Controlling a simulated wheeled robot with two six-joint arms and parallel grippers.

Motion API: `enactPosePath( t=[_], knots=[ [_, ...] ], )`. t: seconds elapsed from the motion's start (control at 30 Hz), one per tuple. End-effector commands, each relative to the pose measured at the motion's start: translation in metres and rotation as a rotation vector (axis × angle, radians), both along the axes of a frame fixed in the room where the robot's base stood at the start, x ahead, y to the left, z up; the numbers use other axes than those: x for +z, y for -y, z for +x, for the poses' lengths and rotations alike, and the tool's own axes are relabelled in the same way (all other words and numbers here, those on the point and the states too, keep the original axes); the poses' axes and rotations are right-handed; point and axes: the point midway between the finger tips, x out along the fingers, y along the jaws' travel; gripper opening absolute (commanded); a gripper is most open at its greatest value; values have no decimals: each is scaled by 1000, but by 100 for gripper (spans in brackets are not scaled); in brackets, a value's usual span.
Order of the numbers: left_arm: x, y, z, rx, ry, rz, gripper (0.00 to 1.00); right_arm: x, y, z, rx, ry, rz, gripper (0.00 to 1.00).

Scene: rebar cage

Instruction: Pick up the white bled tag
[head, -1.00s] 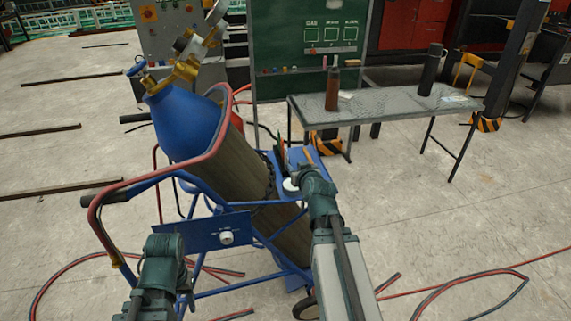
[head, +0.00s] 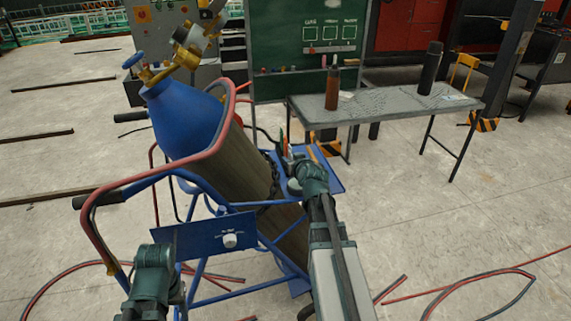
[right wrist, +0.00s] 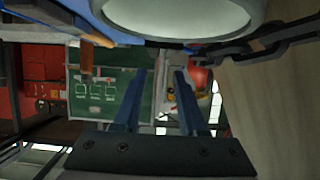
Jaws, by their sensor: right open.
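My right gripper (head: 288,158) reaches over the blue tray (head: 328,178) on the cylinder cart. In the right wrist view its two fingers (right wrist: 159,75) stand apart with nothing between them. A white round piece (head: 229,240) sits on the blue front panel (head: 178,240). My left wrist (head: 155,270) is at the lower left, with its jaws hidden.
The blue cylinder (head: 185,120) leans in the cart, with a chain (right wrist: 265,42) around it. The red-and-blue cart handle (head: 150,175) arches near my arms. A grey table (head: 385,105) with bottles stands behind. Hoses (head: 465,295) lie on the floor; the right floor is otherwise clear.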

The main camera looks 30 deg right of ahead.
Motion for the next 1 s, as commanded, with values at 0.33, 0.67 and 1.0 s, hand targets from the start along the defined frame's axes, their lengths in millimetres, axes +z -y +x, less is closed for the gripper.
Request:
enactPosePath(
  t=[0.33, 0.67, 1.0],
  knots=[
    [-10, 0, 0, 0, 0, 0, 52, -10, 13, 13, -2, 0, -1, 41],
    [-10, 0, 0, 0, 0, 0, 52, -10, 13, 13, -2, 0, -1, 0],
    [-10, 0, 0, 0, 0, 0, 52, -10, 13, 13, -2, 0, -1, 0]
  ],
)
